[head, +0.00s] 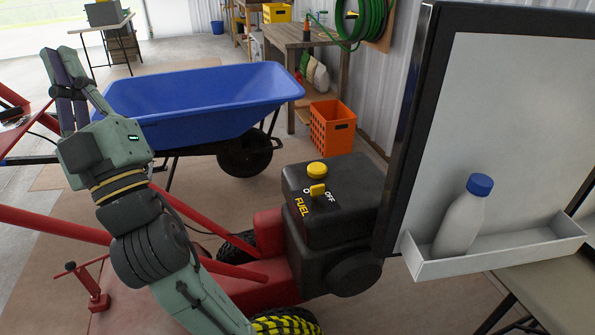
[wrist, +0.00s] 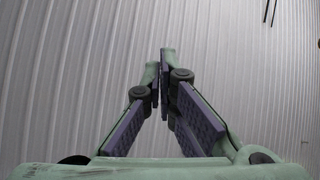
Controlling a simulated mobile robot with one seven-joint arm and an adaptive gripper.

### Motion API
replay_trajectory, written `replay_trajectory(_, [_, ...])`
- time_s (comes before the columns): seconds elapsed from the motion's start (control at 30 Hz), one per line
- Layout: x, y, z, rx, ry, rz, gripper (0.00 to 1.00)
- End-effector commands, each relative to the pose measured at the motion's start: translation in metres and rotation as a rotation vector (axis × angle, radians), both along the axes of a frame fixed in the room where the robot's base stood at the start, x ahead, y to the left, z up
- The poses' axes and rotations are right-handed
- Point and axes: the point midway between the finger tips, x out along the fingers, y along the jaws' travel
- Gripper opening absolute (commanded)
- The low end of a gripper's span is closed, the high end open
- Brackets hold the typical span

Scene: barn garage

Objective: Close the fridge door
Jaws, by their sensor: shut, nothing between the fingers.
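The fridge door (head: 495,120) stands open at the right of the head view. Its white inner face shows, with a dark outer edge along the left. A door shelf (head: 500,258) on it holds a white bottle with a blue cap (head: 462,218). The fridge body is not clearly in view. My gripper (head: 62,52) is raised at the upper left of the head view, well apart from the door. In the wrist view my gripper (wrist: 164,58) has its fingers together with nothing between them, facing a corrugated metal wall (wrist: 80,60).
A black fuel engine unit (head: 335,200) on a red frame stands between my arm and the door. A blue wheelbarrow (head: 200,105) is behind my gripper. An orange crate (head: 332,128) and a wooden workbench (head: 300,38) stand farther back. A table edge (head: 545,290) shows below the door.

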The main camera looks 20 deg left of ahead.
Motion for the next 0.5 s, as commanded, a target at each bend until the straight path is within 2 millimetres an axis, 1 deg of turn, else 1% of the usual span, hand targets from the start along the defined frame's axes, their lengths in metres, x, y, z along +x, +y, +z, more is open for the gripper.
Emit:
replay_trajectory(0.03, [0.045,0.003,-0.022,-0.108,0.035,-0.203,0.00])
replay_trajectory(0.07, [0.070,0.002,-0.036,-0.175,0.056,-0.323,0.00])
replay_trajectory(0.1, [0.103,-0.005,-0.056,-0.267,0.089,-0.484,0.00])
replay_trajectory(0.13, [0.126,-0.014,-0.072,-0.337,0.117,-0.606,0.00])
replay_trajectory(0.17, [0.148,-0.026,-0.087,-0.407,0.148,-0.728,0.00])
replay_trajectory(0.2, [0.176,-0.047,-0.109,-0.503,0.195,-0.892,0.00])
replay_trajectory(0.23, [0.193,-0.065,-0.125,-0.574,0.235,-1.011,0.00])
replay_trajectory(0.27, [0.207,-0.085,-0.141,-0.647,0.280,-1.130,0.00])
replay_trajectory(0.3, [0.221,-0.115,-0.161,-0.736,0.344,-1.279,0.00])
replay_trajectory(0.33, [0.228,-0.137,-0.175,-0.800,0.395,-1.384,0.00])
replay_trajectory(0.37, [0.231,-0.158,-0.187,-0.856,0.446,-1.479,0.00])
replay_trajectory(0.4, [0.232,-0.184,-0.201,-0.924,0.514,-1.591,0.00])
replay_trajectory(0.5, [0.222,-0.233,-0.228,-1.047,0.672,-1.802,0.00])
